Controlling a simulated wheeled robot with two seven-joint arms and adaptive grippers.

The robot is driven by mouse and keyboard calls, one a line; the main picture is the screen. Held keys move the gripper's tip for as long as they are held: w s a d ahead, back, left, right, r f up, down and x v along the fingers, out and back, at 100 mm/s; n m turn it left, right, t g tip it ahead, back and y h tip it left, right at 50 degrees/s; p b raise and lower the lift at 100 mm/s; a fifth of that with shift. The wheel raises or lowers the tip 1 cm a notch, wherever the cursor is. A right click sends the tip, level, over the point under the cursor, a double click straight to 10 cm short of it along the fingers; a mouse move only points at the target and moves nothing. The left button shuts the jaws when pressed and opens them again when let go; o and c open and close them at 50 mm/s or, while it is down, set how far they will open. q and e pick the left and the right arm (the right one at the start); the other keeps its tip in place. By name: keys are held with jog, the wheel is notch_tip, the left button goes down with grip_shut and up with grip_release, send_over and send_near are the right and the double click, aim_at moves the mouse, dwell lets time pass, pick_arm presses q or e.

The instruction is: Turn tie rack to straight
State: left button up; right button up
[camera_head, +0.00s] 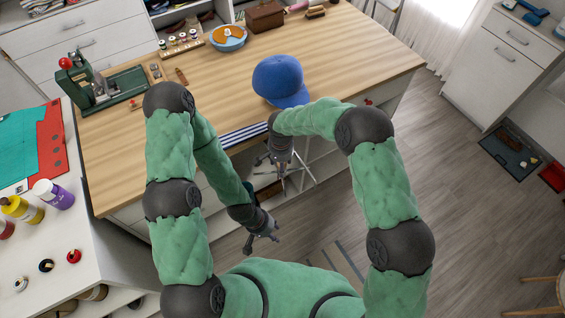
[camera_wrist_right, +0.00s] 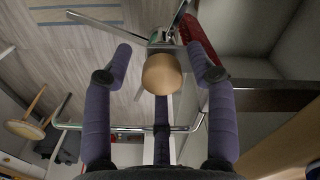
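The tie rack shows thin chrome arms (camera_head: 300,170) spreading out at the front of the wooden-topped counter, below my right gripper (camera_head: 280,160). In the right wrist view, a round wooden knob (camera_wrist_right: 162,74) sits at the rack's hub, with chrome bars (camera_wrist_right: 95,21) reaching out at angles. My right gripper's purple fingers (camera_wrist_right: 160,55) are spread on either side of the knob, with gaps showing; a third finger lies below it. My left gripper (camera_head: 263,238) hangs empty over the floor in front of the counter, fingers apart.
A blue cap (camera_head: 280,80) lies on the countertop (camera_head: 340,60) just behind my right forearm. A chrome rail (camera_wrist_right: 130,129) crosses the right wrist view. A white table (camera_head: 95,235) with bottles stands at left.

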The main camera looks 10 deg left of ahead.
jog(key=shift+w+r, duration=0.1)
jog(key=shift+w, duration=0.05)
jog(key=shift+r, duration=0.5)
notch_tip(320, 180, up, 11)
